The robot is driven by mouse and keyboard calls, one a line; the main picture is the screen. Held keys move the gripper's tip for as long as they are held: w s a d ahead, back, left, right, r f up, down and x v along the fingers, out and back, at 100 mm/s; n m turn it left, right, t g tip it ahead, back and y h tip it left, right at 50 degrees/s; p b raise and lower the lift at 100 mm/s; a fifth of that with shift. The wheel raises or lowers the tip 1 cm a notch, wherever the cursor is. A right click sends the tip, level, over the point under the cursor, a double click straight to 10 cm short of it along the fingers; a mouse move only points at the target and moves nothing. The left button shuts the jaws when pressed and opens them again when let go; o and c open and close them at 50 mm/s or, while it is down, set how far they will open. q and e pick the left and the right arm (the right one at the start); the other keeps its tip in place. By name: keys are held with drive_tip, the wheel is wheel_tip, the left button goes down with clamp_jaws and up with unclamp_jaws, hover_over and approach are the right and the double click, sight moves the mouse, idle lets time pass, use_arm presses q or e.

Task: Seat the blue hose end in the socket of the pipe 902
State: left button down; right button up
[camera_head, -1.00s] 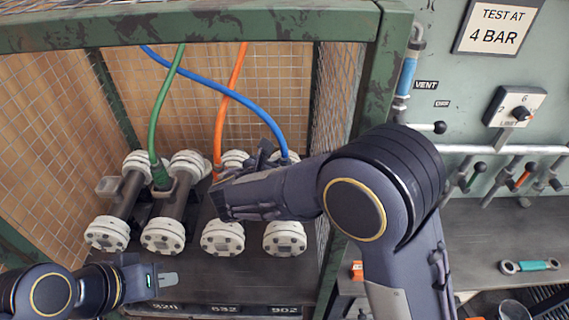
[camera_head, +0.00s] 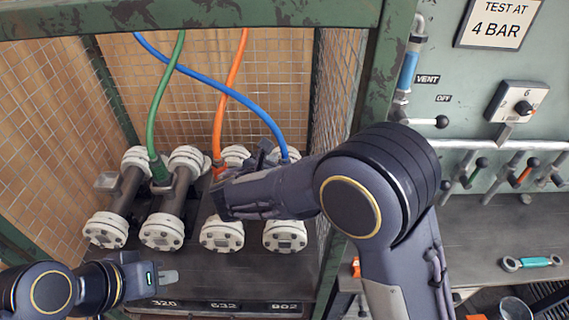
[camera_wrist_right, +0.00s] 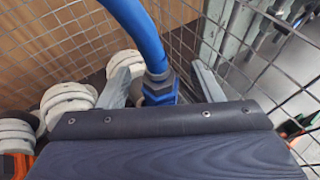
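The blue hose (camera_head: 225,90) comes down to the far part of the rightmost pipe (camera_head: 285,236), which stands above the label 902 (camera_head: 284,307). In the right wrist view the blue hose end (camera_wrist_right: 160,90) is upright between the two grey fingers of my right gripper (camera_wrist_right: 166,84). The fingers are apart, with a gap visible on each side of the hose end. My gripper body hides the lower hose end and the socket, so I cannot tell how deep it sits. My left gripper (camera_head: 166,277) is low at the left, before the pipes, away from the hose.
A green hose (camera_head: 160,110) and an orange hose (camera_head: 224,110) end at neighbouring pipes. Wire mesh (camera_head: 335,90) and a green frame (camera_head: 372,85) stand close on the right. A wrench (camera_head: 531,263) lies on the right bench. The floor before the pipes is mostly clear.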

drive_tip(key=shift+s, duration=0.1)
drive_tip(key=v, duration=0.7)
drive_tip(key=shift+s+a+r, duration=0.2)
drive_tip(key=shift+s, duration=0.05)
